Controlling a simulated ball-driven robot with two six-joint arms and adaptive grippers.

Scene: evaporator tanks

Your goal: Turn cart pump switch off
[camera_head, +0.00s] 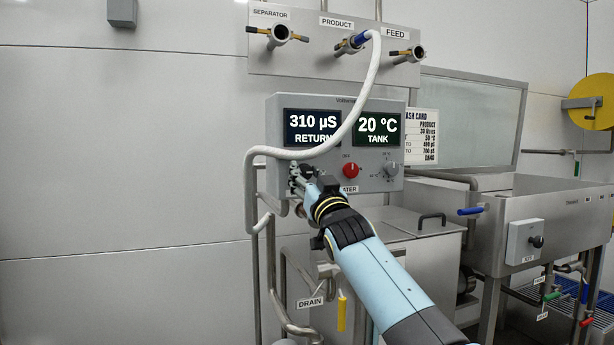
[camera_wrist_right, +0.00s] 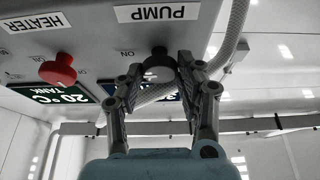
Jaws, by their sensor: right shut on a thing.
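The cart's control box (camera_head: 335,101) has displays reading 310 µS RETURN and 20 °C TANK. My right gripper (camera_head: 300,174) reaches its lower left corner and covers the pump switch there in the head view. In the right wrist view, which is upside down, the PUMP label (camera_wrist_right: 157,12) sits by a dark, round pump switch (camera_wrist_right: 158,62). The fingers of my right gripper (camera_wrist_right: 158,76) are on either side of this switch, shut on it. Which way the switch points cannot be told. My left gripper is not in view.
The red heater knob (camera_head: 351,170) is just right of my gripper; it also shows in the wrist view (camera_wrist_right: 58,70). A grey knob (camera_head: 391,170) is farther right. A white hose (camera_head: 368,90) crosses the box front and passes just above my gripper. A sink (camera_head: 540,205) stands at right.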

